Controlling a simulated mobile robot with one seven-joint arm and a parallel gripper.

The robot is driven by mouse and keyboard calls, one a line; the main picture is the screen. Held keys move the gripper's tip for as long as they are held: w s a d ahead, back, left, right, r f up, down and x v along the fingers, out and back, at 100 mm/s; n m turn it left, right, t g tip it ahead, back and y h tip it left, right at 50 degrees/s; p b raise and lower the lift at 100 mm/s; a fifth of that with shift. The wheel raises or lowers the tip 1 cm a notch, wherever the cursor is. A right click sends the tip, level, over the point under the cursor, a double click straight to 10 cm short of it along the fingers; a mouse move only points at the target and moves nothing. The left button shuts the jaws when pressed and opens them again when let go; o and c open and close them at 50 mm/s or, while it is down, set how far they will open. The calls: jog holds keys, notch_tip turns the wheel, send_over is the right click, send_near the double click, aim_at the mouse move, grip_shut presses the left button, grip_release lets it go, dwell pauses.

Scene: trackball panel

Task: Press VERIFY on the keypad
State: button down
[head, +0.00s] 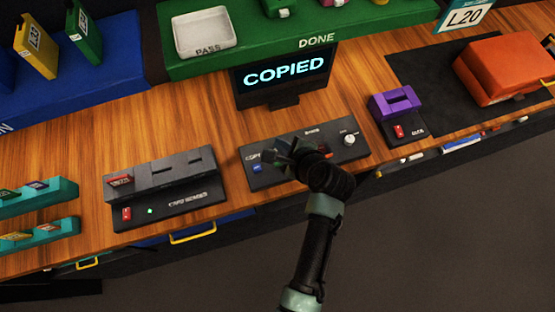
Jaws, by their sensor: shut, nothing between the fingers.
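A black control panel (262,178) lies on the wooden bench below a small screen (283,77) that reads COPIED. The panel has a blue button (257,168) at its left and a pale round knob (349,139) at its right. My gripper (283,152) is shut and empty over the middle of the panel, and it hides part of it. I cannot tell whether it touches the panel. Lettering at the panel's left is partly covered, and I cannot read VERIFY on any key.
A dark card device (160,175) with a red switch (127,213) stands to the left. A purple block (394,102) on a small black box and an orange case (508,68) stand to the right. A green shelf (335,38) holds a white PASS tray (205,33).

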jog(key=b, duration=0.6)
send_over(280, 164)
notch_tip(280, 164, down, 6)
jog(key=shift+f, duration=0.25)
jog(key=shift+f+b, duration=0.55)
jog(key=shift+f, duration=0.15)
dwell(0.9)
jog(key=shift+d+f, duration=0.1)
jog(key=shift+f, duration=0.3)
jog(key=shift+f+b, duration=0.3)
jog(key=shift+f, duration=0.25)
dwell(0.5)
jog(key=shift+r, duration=0.1)
jog(key=shift+r+p, duration=0.85)
jog(key=shift+p, duration=0.25)
